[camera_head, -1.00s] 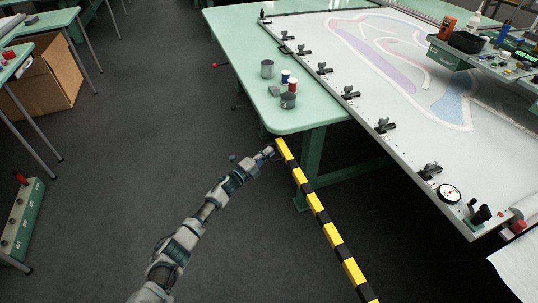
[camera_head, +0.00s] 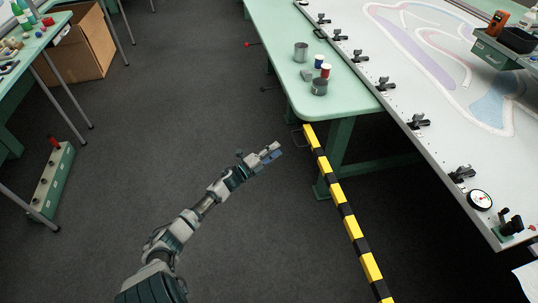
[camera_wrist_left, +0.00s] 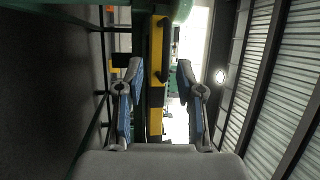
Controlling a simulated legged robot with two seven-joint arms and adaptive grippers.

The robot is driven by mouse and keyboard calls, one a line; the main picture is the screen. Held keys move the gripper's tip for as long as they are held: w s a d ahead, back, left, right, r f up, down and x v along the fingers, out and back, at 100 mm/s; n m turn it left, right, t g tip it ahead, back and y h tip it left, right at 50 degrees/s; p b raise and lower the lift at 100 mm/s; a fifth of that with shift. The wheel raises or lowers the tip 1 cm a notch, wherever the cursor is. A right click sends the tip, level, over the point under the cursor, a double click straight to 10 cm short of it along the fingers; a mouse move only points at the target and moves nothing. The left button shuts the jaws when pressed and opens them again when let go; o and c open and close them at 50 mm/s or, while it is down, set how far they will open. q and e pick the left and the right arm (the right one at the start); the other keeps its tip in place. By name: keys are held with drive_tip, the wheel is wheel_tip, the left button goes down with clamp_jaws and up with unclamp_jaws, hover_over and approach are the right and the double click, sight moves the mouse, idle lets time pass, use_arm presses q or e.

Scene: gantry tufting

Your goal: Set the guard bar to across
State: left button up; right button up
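The guard bar (camera_head: 345,208) is a long yellow and black striped bar. In the head view it runs from beside the near corner of the green table down to the bottom edge, where its lower end is out of frame. A thin loop-like piece (camera_head: 298,138) shows at the left of its upper end. My left gripper (camera_head: 274,153) is open and empty, left of this end with a gap between them. In the left wrist view the bar (camera_wrist_left: 156,65) shows beyond and between the spread fingers of the gripper (camera_wrist_left: 160,88), not held. My right gripper is not in view.
The green table (camera_head: 275,30) carries several cans near its corner. A white tufting frame (camera_head: 440,105) with black clamps lies to the right. A green box with a red knob (camera_head: 52,180) stands on the floor at left, near a cardboard box (camera_head: 75,45). Open floor (camera_head: 170,110) lies between.

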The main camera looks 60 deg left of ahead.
use_arm(q)
drive_tip(key=s, duration=0.3)
drive_tip(key=shift+d+f, duration=0.2)
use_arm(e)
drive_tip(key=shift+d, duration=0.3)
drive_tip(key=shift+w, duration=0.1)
use_arm(q)
drive_tip(key=shift+a+f, duration=0.1)
drive_tip(key=shift+a, duration=0.1)
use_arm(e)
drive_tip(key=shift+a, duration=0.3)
